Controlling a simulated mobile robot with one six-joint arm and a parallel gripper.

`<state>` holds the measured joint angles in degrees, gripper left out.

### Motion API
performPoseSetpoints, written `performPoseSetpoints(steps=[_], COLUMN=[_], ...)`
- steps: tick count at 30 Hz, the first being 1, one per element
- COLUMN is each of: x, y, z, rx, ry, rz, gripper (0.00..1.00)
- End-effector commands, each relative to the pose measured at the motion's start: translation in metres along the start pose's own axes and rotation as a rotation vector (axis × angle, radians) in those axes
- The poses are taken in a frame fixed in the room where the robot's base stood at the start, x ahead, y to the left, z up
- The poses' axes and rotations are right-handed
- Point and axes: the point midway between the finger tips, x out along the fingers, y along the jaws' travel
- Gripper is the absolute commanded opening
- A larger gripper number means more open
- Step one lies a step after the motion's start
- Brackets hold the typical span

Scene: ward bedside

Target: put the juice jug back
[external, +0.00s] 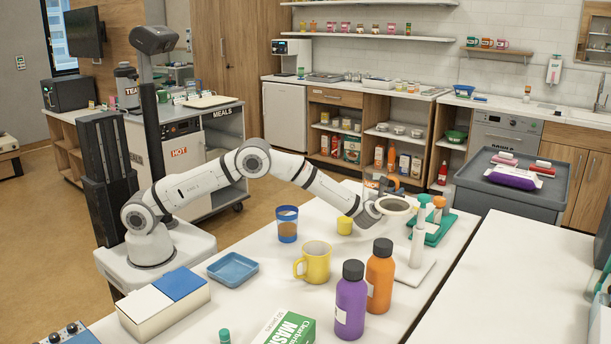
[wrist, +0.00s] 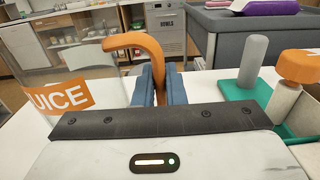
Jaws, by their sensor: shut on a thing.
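The juice jug shows in the wrist view as a clear body with an orange JUICE label (wrist: 60,97) at the left and a curved orange handle (wrist: 135,42). My gripper (wrist: 163,85) has its blue-grey fingers closed on this handle. In the external view my gripper (external: 390,190) is over the far part of the white table. The jug's orange label (external: 372,184) shows just behind my wrist, which hides most of the jug. I cannot tell whether the jug's base touches anything.
A green tray (external: 437,236) and a white stand are close to the right of my gripper. A grey cart (external: 510,204) is behind right.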

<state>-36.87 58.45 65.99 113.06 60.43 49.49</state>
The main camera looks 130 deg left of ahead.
Motion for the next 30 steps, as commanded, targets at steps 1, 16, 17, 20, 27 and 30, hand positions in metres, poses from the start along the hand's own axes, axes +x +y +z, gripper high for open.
performPoseSetpoints(steps=[1,16,17,20,27,30], x=[0.000,0.000,0.000,0.000,-0.009,-0.027], y=[0.000,0.000,0.000,0.000,-0.001,-0.002], z=[0.002,-0.002,-0.002,-0.002,0.001,0.001], rx=[-0.001,0.000,0.000,0.000,0.001,0.001], ry=[-0.001,0.000,0.000,0.000,0.001,0.000], rz=[0.000,0.000,0.000,0.000,-0.002,-0.003], gripper=[0.00,0.32,0.32,0.32,0.32,0.32])
